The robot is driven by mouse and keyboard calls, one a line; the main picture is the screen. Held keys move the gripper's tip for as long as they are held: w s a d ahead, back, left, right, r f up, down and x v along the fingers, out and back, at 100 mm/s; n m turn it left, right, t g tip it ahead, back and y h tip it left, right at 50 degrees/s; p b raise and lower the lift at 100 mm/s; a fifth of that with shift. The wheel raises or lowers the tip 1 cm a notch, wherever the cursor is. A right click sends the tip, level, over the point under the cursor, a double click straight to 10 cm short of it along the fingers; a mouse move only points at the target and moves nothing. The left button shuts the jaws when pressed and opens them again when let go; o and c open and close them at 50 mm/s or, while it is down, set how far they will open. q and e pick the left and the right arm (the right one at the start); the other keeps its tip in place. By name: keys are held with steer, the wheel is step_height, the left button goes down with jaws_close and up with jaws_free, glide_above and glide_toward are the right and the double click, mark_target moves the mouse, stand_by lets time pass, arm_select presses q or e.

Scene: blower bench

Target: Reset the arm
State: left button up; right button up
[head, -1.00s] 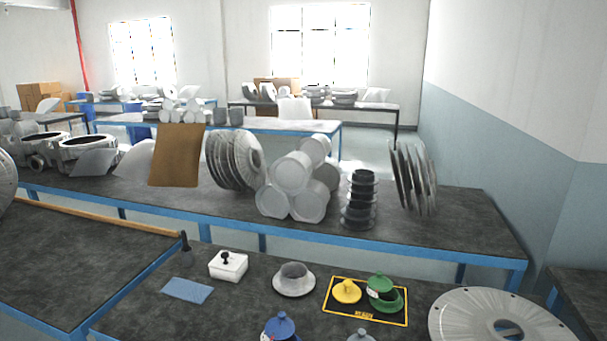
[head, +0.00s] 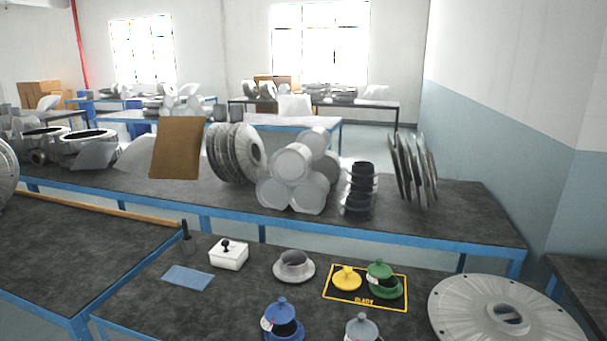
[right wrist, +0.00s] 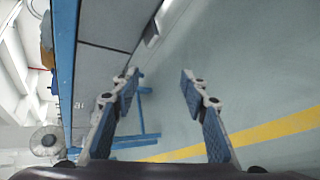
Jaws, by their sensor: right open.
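My right gripper (right wrist: 159,84) shows in the right wrist view with its two fingers wide apart and nothing between them. Behind it are pale floor, a yellow floor stripe (right wrist: 285,127) and a blue-edged bench (right wrist: 66,70) to the left. Neither gripper shows in the head view, and my left gripper is in no view. On the near bench in the head view, a yellow lid (head: 346,280) and a green lidded cup (head: 383,282) stand on a black, yellow-edged mat (head: 337,298). A blue lidded cup (head: 281,322) and a grey lidded cup (head: 361,329) stand in front, cut by the frame.
The near bench also holds a grey cup on a saucer (head: 294,266), a white box (head: 228,256), a blue cloth (head: 188,278), a dark upright tool (head: 186,236) and a large metal disc (head: 500,315). The long bench behind (head: 460,215) is crowded with metal parts.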

steer(key=s+f+m+g+h+b, duration=0.1)
steer(key=s+f+m+g, duration=0.2)
steer(key=s+f+m, duration=0.6)
steer(key=s+f+m+g+h+b, duration=0.1)
steer(key=s+f+m+g+b, duration=0.15)
steer(key=s+f, duration=0.75)
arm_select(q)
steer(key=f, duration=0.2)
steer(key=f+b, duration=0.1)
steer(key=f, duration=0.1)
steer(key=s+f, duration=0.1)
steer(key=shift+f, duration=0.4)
arm_select(e)
steer(key=s+a+f+m+g, duration=0.2)
steer(key=s+f+m+g, duration=0.4)
steer(key=s+f+m, duration=0.4)
steer(key=s+f, duration=0.4)
steer(key=s, duration=0.1)
steer(key=shift+s+a+f, duration=0.2)
steer(key=shift+s, duration=0.05)
